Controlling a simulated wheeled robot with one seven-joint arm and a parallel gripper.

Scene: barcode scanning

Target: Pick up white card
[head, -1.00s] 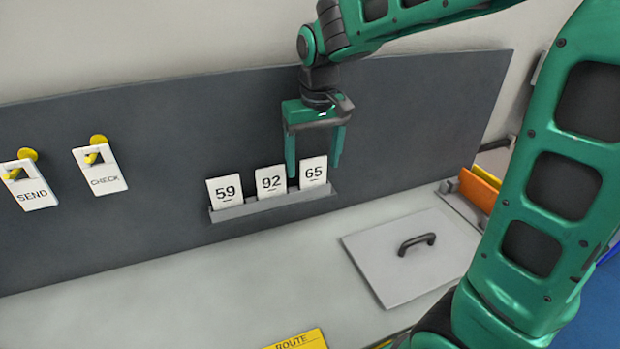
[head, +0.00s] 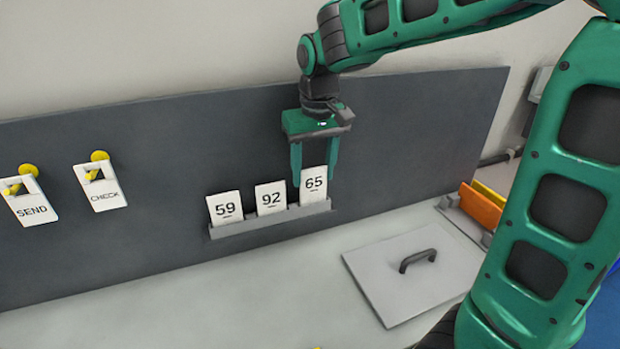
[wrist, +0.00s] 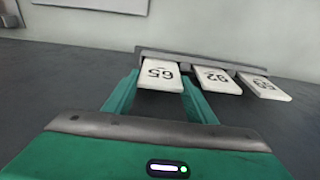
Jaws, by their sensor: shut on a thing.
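Three white cards stand in a grey rack on the dark panel: 59 (head: 225,207), 92 (head: 271,197) and 65 (head: 314,184). My gripper (head: 313,180) is shut on the 65 card, with one finger along each side edge. In the head view the 65 card stands higher than the other two. In the wrist view the 65 card (wrist: 160,74) lies between my fingers, beside the 92 card (wrist: 215,80) and the 59 card (wrist: 264,86). Its lower edge is at the rack (head: 270,218), and I cannot tell whether it is clear of it.
SEND (head: 31,206) and CHECK (head: 104,196) tags hang on yellow pegs at the left. A grey lid with a dark handle (head: 418,260) lies on the counter at the right. Orange and yellow dividers (head: 480,207) stand beyond it. The counter's left part is clear.

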